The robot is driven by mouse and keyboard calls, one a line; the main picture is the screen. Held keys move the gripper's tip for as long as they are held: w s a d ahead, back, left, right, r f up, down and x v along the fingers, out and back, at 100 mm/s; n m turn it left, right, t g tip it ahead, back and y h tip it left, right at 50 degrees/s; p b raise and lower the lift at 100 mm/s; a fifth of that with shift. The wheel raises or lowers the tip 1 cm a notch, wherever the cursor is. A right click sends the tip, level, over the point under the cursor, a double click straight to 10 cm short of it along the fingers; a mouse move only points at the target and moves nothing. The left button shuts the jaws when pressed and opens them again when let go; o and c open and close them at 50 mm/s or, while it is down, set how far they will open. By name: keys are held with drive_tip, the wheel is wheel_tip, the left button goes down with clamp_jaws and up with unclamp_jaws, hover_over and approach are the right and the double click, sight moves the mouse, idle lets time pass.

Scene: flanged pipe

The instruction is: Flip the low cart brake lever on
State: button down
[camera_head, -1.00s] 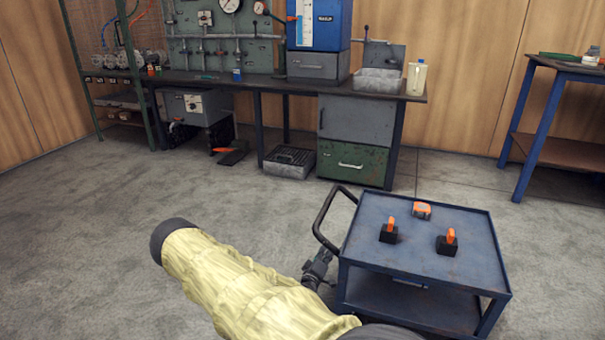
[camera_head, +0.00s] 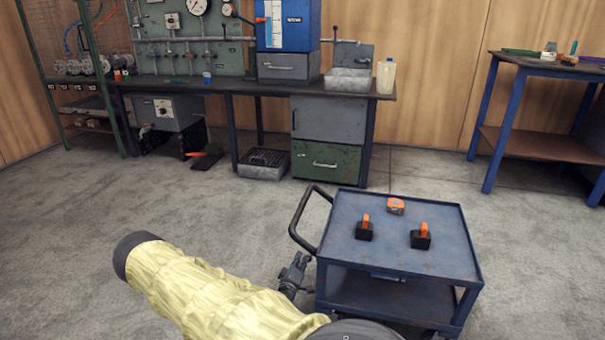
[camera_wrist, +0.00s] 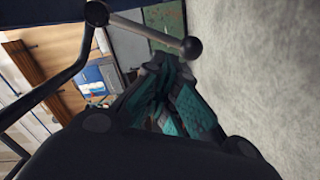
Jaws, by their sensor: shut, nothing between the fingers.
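The low blue cart (camera_head: 390,260) stands at the lower right in the head view. In the wrist view, a brake lever (camera_wrist: 150,33), a thin metal rod with a dark ball end, runs from a round dark pivot beside the cart's frame. My gripper (camera_head: 298,262) is beside the cart's left side, below its handle. In the wrist view my gripper (camera_wrist: 170,70) is shut and empty. Its fingertips lie close to the lever's ball; I cannot tell whether they touch. The lever is not visible in the head view.
The cart's black handle (camera_head: 303,220) curves above my gripper. Two orange-tipped black blocks (camera_head: 364,230) and a small orange-grey item (camera_head: 396,206) are on the cart top. A workbench (camera_head: 245,88) stands behind and a blue table (camera_head: 495,125) at right. Open floor (camera_head: 180,205) lies left.

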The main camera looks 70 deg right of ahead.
drive_tip(key=a+p, duration=0.1)
drive_tip(key=a, duration=0.6)
drive_tip(key=shift+s, duration=0.1)
idle(0.4)
drive_tip(key=w+a+f+n+t+y, duration=0.15)
drive_tip(key=a+f+y, duration=0.3)
drive_tip(key=a, duration=0.85)
drive_tip(key=w+a+f+n+y, duration=0.15)
drive_tip(key=a+f+y, duration=0.3)
drive_tip(key=a, duration=0.95)
drive_tip(key=s+a+r+n+g+y+p, duration=0.1)
drive_tip(key=s+a+r+y, duration=0.15)
drive_tip(key=a, duration=0.75)
drive_tip(key=s+a+r+y, duration=0.2)
drive_tip(key=a+y, duration=0.1)
drive_tip(key=a, duration=0.6)
drive_tip(key=s+a+r+n+g+y+p, duration=0.1)
drive_tip(key=s+a+r+y, duration=0.15)
drive_tip(key=a, duration=0.75)
wheel_tip(320, 180, up, 37)
drive_tip(key=p, duration=3.7)
drive_tip(key=shift+w+y+p, duration=0.35)
drive_tip(key=shift+y+p, duration=0.05)
